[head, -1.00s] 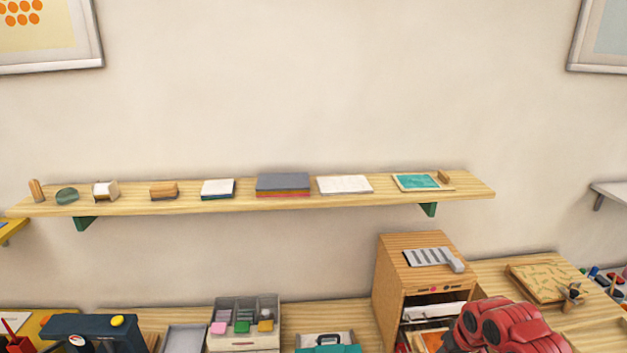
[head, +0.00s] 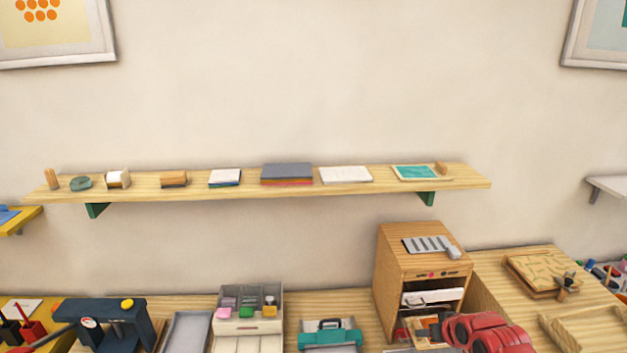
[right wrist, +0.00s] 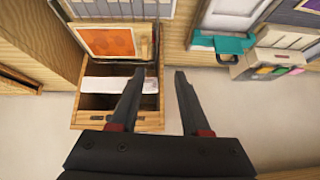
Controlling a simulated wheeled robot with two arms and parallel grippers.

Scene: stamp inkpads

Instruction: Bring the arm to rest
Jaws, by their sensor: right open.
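My right gripper (right wrist: 159,75) is open in the right wrist view, with nothing between its two dark fingers. In the head view my red right arm comes in at the bottom, in front of the same cabinet (head: 385,262). My left arm and gripper are not in view.
A wall shelf (head: 330,192) with pads and blocks runs above the desk. A stamp holder (head: 262,327), a teal case (head: 330,338) and a dark press (head: 105,318) stand left of the cabinet. A wooden tray (head: 590,328) lies to the right.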

